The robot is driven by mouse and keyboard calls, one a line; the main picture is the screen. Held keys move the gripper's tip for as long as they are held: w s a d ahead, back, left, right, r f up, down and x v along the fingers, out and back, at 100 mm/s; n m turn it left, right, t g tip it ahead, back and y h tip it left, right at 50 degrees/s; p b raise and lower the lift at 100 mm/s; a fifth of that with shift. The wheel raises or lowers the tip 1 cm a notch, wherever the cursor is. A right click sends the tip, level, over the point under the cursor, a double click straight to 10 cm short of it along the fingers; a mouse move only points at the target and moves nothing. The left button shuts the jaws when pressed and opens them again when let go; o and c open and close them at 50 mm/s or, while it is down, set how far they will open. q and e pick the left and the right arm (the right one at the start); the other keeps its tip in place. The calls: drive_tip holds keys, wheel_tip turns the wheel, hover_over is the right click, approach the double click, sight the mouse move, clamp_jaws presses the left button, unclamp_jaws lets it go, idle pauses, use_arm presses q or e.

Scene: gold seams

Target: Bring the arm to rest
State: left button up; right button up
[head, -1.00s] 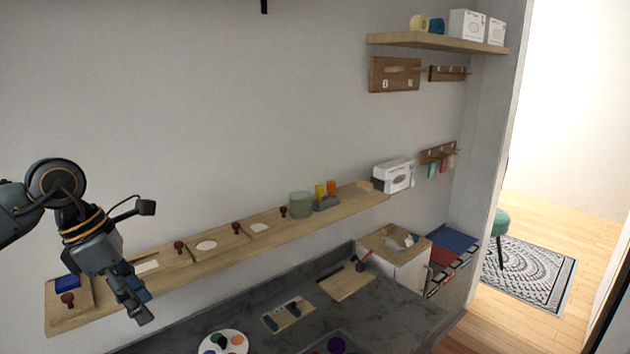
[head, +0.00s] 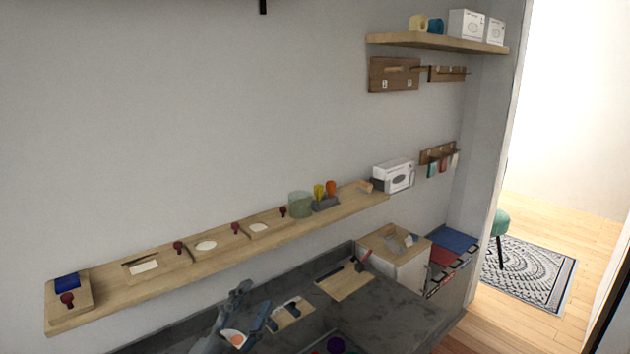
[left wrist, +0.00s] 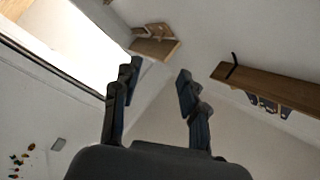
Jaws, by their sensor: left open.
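My left gripper (head: 250,304) is low in the head view, over the dark worktop (head: 390,312). Its fingers stand apart with nothing between them, and it partly covers a white plate with coloured blobs (head: 234,338). In the left wrist view the two fingers (left wrist: 158,98) are spread, with only wall and shelves beyond them. My right gripper is in neither view.
A long wooden shelf (head: 215,262) on the wall carries stamps, cards, a green jar (head: 300,204) and a white box (head: 398,174). A wooden board (head: 346,281) lies on the worktop.

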use_arm(q)
drive_tip(key=s+a+f+n+g+y, duration=0.3)
drive_tip(key=s+a+f+n, duration=0.1)
drive_tip(key=f, duration=0.5)
drive_tip(key=s+a+f+n+g+y, duration=0.3)
drive_tip(key=s+f+n+g, duration=0.15)
drive_tip(key=f, duration=0.35)
drive_tip(key=s+a+f+n+g, duration=0.1)
drive_tip(key=s+f+n+g, duration=0.1)
drive_tip(key=s+f+g, duration=0.5)
drive_tip(key=s+a+f+n+g, duration=0.15)
drive_tip(key=s+f, duration=0.35)
drive_tip(key=s, duration=0.7)
wheel_tip(320, 180, down, 32)
drive_tip(key=s+b, duration=0.3)
drive_tip(key=b, duration=0.1)
drive_tip(key=s+a+f+g+b, duration=0.2)
drive_tip(key=s+a+f+b, duration=0.1)
drive_tip(key=s+f, duration=1.1)
wheel_tip(320, 180, down, 3)
drive_tip(key=shift+s+f+y, duration=0.2)
drive_tip(key=shift+s+y, duration=0.1)
